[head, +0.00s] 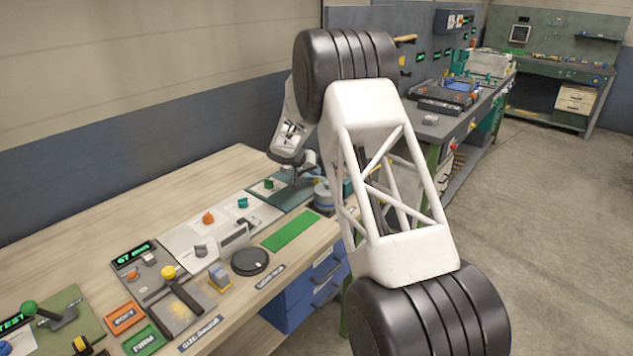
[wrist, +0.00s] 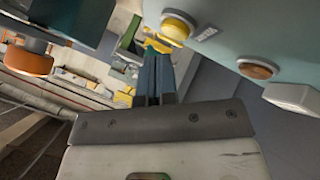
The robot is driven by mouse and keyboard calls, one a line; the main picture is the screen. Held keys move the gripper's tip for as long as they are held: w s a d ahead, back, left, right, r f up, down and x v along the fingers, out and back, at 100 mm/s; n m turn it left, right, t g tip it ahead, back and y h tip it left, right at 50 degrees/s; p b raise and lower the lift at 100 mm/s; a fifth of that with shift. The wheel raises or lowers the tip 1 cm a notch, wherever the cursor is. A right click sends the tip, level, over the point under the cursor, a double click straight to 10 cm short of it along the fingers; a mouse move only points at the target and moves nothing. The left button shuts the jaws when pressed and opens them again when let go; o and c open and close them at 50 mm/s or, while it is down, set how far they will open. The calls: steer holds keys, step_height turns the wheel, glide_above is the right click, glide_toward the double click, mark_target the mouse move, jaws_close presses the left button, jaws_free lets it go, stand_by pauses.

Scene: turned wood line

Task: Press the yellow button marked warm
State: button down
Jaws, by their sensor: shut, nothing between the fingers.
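In the wrist view a round yellow button (wrist: 177,27) with a pale rim sits on a light grey-green panel (wrist: 225,20). A small label (wrist: 204,34) beside it is too blurred to read. My gripper (wrist: 156,52) is shut and empty. Its dark blue fingers appear just left of and below the yellow button; I cannot tell whether they touch anything. In the head view my gripper (head: 291,180) is low over the far end of the wooden bench. My arm covers part of that area, and I cannot make out the yellow button there.
A brown-orange round button (wrist: 258,70) and a white block (wrist: 291,97) are on the same panel. An orange cylindrical part (wrist: 28,61) is at left in the wrist view. In the head view, a green mat (head: 291,231) and a black disc (head: 250,261) lie on the bench.

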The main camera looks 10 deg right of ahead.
mark_target(315, 180)
steer(key=shift+f, duration=0.8)
stand_by(1.4)
steer(key=shift+r, duration=0.8)
steer(key=shift+r, duration=0.1)
steer(key=shift+r, duration=2.4)
